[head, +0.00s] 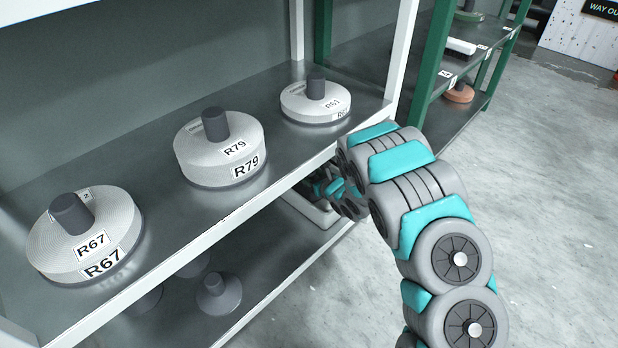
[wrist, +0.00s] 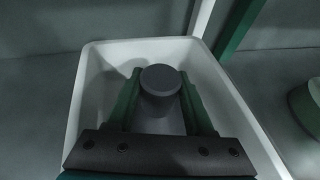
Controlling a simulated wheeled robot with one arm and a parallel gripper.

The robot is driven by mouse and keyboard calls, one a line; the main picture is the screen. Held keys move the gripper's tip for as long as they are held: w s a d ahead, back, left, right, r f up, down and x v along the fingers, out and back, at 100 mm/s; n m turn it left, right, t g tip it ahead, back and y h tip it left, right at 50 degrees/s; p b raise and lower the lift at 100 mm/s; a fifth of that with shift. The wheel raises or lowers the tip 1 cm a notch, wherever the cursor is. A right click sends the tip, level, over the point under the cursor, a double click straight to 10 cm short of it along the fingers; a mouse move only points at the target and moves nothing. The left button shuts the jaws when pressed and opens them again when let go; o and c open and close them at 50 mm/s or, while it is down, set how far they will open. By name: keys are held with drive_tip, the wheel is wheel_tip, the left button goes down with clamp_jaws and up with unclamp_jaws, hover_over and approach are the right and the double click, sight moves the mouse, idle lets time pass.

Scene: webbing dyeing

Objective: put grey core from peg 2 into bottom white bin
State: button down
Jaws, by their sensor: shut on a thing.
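In the wrist view my gripper (wrist: 162,84) is shut on the dark grey core (wrist: 160,82), with a green finger on each side. The core is within the walls of the white bin (wrist: 88,85), over its floor; I cannot tell whether it touches the floor. In the head view my gripper (head: 336,190) reaches under the upper shelf, and part of the white bin (head: 308,208) shows on the lower shelf. The held core is hidden there by the shelf edge and my arm.
On the upper shelf (head: 150,228) stand white rolls R67 (head: 50,248), R79 (head: 190,158) and R61 (head: 295,103). A grey core (head: 218,294) and others stand on the lower level at left. Green shelving (head: 427,70) is at right, with open floor (head: 545,200) beside it.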

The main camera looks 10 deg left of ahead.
drive_tip(key=shift+f, duration=0.45)
drive_tip(key=shift+f+b, duration=0.2)
drive_tip(key=shift+b, duration=0.15)
drive_tip(key=shift+c, duration=1.4)
unclamp_jaws()
drive_tip(key=shift+r+p, duration=0.2)
drive_tip(key=shift+p, duration=0.1)
